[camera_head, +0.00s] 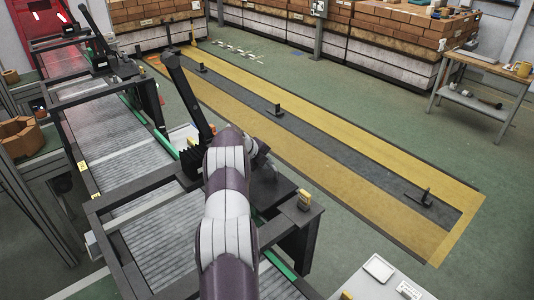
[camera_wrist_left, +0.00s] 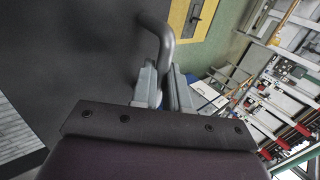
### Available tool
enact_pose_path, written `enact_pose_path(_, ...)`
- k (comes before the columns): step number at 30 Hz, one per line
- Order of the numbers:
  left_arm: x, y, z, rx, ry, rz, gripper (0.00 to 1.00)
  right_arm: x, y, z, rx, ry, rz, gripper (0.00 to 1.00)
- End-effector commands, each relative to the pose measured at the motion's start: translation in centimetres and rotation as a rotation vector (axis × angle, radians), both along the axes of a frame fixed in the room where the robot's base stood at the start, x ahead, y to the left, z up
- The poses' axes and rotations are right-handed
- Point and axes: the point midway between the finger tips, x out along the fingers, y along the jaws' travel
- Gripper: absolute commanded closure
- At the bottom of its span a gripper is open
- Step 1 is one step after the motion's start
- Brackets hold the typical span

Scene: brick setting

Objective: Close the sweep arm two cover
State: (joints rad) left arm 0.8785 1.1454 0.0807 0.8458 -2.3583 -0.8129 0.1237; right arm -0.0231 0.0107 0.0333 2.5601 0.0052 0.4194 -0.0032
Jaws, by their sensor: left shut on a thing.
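In the left wrist view my left gripper (camera_wrist_left: 165,88) is shut on a grey bent handle (camera_wrist_left: 160,38). The handle stands out from a broad dark panel, apparently the cover (camera_wrist_left: 80,45), which fills the left of that view. In the head view my left arm reaches up from the bottom over the conveyor, and its forearm hides most of the gripper and the handle. A raised black sweep arm (camera_head: 187,92) stands just beyond my wrist, tilted. A dark housing (camera_head: 270,190) lies right of my forearm. How far open the cover is cannot be told.
A roller conveyor (camera_head: 110,145) with dark frames runs along the left. Another black sweep arm (camera_head: 92,30) stands farther back. A workbench (camera_head: 490,75) stands at right, and a light table (camera_head: 350,287) at the bottom.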

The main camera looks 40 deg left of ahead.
Motion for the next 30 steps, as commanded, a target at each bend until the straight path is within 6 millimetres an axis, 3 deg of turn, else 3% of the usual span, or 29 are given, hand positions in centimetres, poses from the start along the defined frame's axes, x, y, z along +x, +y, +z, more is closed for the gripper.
enact_pose_path(23, -0.1, -1.0, -1.8, 0.007, 0.105, -0.005, 1.00, 0.0, 0.0, 0.5, 0.000, 0.000, 0.000, 0.33)
enact_pose_path(24, -0.1, -1.0, -1.8, 0.006, 0.106, -0.005, 0.79, 0.0, 0.0, 0.5, 0.000, 0.000, 0.000, 0.33)
enact_pose_path(25, -0.1, -1.0, -1.9, 0.006, 0.107, -0.005, 0.69, 0.0, 0.0, 0.5, 0.000, 0.000, 0.000, 0.33)
enact_pose_path(26, -0.1, -1.0, -1.9, 0.005, 0.107, -0.006, 0.65, 0.0, 0.0, 0.5, 0.000, 0.000, 0.000, 0.33)
enact_pose_path(30, -0.1, -0.9, -1.7, 0.007, 0.105, -0.003, 0.65, 0.0, 0.0, 0.5, 0.000, 0.000, 0.000, 0.33)
